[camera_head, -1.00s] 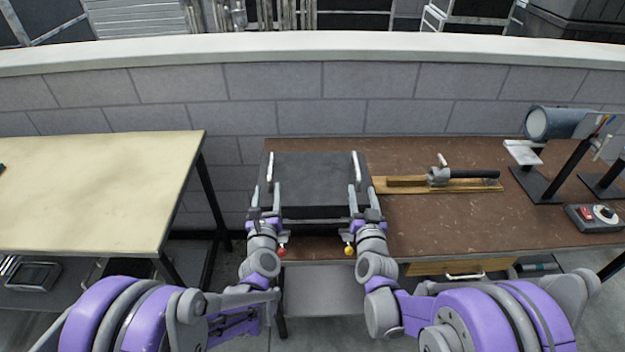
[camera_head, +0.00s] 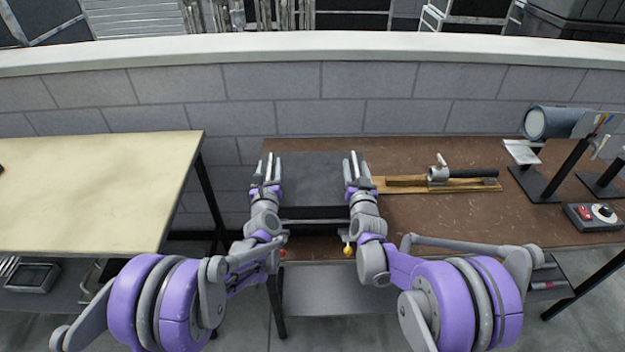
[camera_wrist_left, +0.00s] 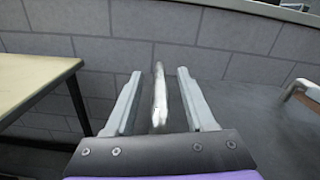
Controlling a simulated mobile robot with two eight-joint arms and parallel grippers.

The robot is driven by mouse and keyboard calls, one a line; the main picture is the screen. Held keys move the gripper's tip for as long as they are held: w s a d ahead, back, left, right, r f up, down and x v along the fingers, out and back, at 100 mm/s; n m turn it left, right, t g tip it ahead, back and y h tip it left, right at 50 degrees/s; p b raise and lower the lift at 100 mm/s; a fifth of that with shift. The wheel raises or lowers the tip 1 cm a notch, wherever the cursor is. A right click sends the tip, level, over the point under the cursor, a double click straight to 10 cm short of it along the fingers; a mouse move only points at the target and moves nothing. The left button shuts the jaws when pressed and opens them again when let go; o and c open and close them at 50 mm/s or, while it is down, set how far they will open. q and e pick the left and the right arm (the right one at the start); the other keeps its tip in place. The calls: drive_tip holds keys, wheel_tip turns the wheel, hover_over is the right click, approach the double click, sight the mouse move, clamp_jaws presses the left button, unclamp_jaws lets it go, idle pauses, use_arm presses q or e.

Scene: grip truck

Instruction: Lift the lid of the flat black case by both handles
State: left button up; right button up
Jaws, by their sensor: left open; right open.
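The flat black case (camera_head: 312,185) lies on the brown workbench, its dark lid facing up. My left gripper (camera_head: 268,168) is over the case's left edge with its jaws open. In the left wrist view a pale metal handle (camera_wrist_left: 159,95) stands between the two open fingers (camera_wrist_left: 158,100), with a gap on each side. My right gripper (camera_head: 355,168) is over the case's right edge, also open. The right handle is mostly hidden among its fingers in the head view, so I cannot tell its exact place between them.
A wooden board with a metal clamp and black grip (camera_head: 450,177) lies right of the case. A control box (camera_head: 592,216) and a grey cylinder on a stand (camera_head: 550,122) are farther right. A cream table (camera_head: 90,190) stands left across a gap. A block wall is behind.

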use_arm(q)
drive_tip(key=c, duration=0.9)
use_arm(e)
drive_tip(key=c, duration=0.9)
use_arm(q)
clamp_jaws()
use_arm(e)
clamp_jaws()
use_arm(q)
drive_tip(key=shift+d, duration=0.15)
use_arm(e)
drive_tip(key=shift+a, duration=0.15)
